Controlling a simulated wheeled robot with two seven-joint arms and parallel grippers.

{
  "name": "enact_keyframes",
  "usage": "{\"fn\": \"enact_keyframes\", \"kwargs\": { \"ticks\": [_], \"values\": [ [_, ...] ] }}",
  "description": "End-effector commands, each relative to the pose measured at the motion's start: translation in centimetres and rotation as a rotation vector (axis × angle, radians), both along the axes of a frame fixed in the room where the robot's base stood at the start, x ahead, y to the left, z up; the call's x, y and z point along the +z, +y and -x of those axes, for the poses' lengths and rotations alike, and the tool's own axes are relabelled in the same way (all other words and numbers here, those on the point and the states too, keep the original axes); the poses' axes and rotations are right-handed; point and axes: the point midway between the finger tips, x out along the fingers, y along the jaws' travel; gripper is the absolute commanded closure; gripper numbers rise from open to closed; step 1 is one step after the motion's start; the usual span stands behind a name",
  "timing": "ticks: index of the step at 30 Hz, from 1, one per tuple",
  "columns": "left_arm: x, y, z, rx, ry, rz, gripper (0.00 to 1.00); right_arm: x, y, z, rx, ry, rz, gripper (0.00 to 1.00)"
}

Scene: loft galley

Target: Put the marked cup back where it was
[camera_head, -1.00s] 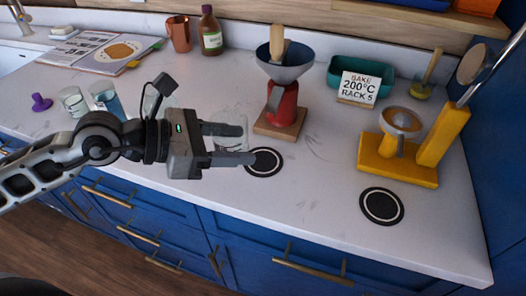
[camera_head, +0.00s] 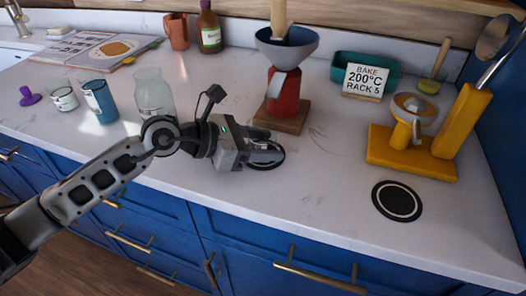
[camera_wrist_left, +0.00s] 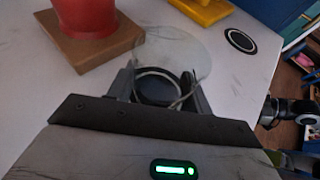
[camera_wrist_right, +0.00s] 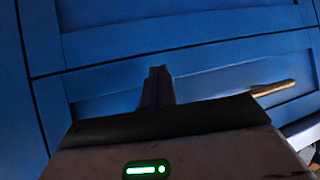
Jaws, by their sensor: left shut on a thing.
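My left gripper (camera_head: 262,143) is shut on a clear glass vessel (camera_wrist_left: 182,48), low over the left black disc (camera_head: 266,161). In the left wrist view, the disc's white ring shows through the glass between the fingers (camera_wrist_left: 160,88). I cannot tell whether the glass touches the disc. A blue cup (camera_head: 100,102) with a pale patch and a white cup (camera_head: 63,97) with dark marks stand upright at the left. Which is the marked cup is unclear. My right gripper (camera_wrist_right: 157,72) has its fingers together, empty, before the blue cabinet fronts.
A clear jar (camera_head: 153,95) stands behind my left forearm. A red grinder on a wooden base (camera_head: 288,119) stands just behind my left gripper. A yellow stand (camera_head: 410,155) and a second black disc (camera_head: 397,201) are at right. The counter between the discs is clear.

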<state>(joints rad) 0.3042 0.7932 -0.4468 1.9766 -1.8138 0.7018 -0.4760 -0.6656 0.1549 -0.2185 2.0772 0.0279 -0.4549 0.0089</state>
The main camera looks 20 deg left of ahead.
Motion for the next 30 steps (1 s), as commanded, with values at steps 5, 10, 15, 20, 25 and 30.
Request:
{"fn": "enact_keyframes", "kwargs": {
  "ticks": [5, 10, 15, 20, 25, 30],
  "values": [
    [0.1, 0.0, 0.0, 0.001, 0.001, -0.002, 0.73, 0.3, 0.1, 0.3, 0.001, 0.001, -0.003, 1.00],
    [-0.1, 0.0, 0.0, 0.001, 0.001, -0.002, 0.36, 0.2, 0.1, 0.3, 0.000, -0.001, -0.005, 1.00],
    [-0.1, 0.0, 0.0, 0.001, 0.001, -0.002, 0.28, 0.2, 0.1, 0.2, -0.001, -0.001, -0.007, 1.00],
    [0.1, 0.1, 0.0, 0.001, 0.001, -0.002, 0.28, 0.4, 0.2, 0.1, -0.004, -0.004, -0.012, 1.00],
    [0.4, 1.3, 0.8, 0.003, 0.000, -0.005, 0.28, 0.1, 0.3, -0.1, -0.008, -0.007, -0.016, 1.00],
    [1.5, 4.0, 2.9, 0.005, 0.004, -0.008, 0.28, -0.6, 0.4, -0.1, -0.011, -0.007, -0.026, 1.00]
  ]
}}
